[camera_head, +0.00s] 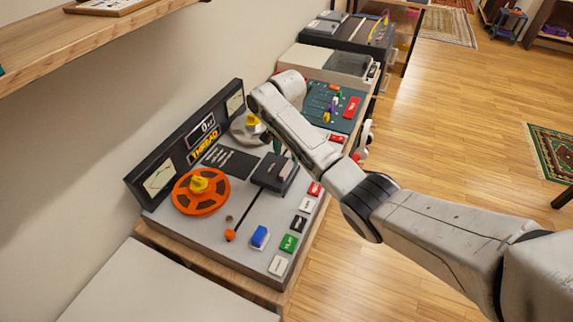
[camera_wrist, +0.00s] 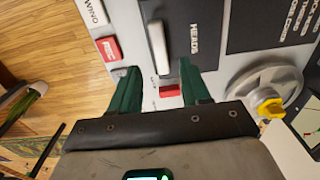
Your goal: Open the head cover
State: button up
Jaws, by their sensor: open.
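The head cover (camera_head: 275,174) is a dark box on the grey tape machine (camera_head: 217,223), and it looks closed. In the wrist view the cover (camera_wrist: 205,65) carries the word HEADS and a pale bar-shaped handle (camera_wrist: 159,48). My gripper (camera_wrist: 158,68) has two green fingers spread apart with nothing gripped. The lower end of the handle appears between the fingertips in the picture; I cannot tell whether the fingers are level with it or above it. In the head view my arm hides most of the gripper, with a bit of green finger showing just behind the cover.
An orange reel (camera_head: 201,191) lies left of the cover, and a silver reel (camera_head: 246,130) behind it. A dark meter panel (camera_head: 190,145) stands along the wall side. Coloured buttons (camera_head: 289,243) line the front edge. A wooden shelf (camera_head: 90,40) overhangs the upper left. The floor at right is open.

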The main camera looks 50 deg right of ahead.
aim_at(286, 168)
jog(key=shift+f, duration=3.2)
jog(key=shift+c, duration=0.5)
grip_shut()
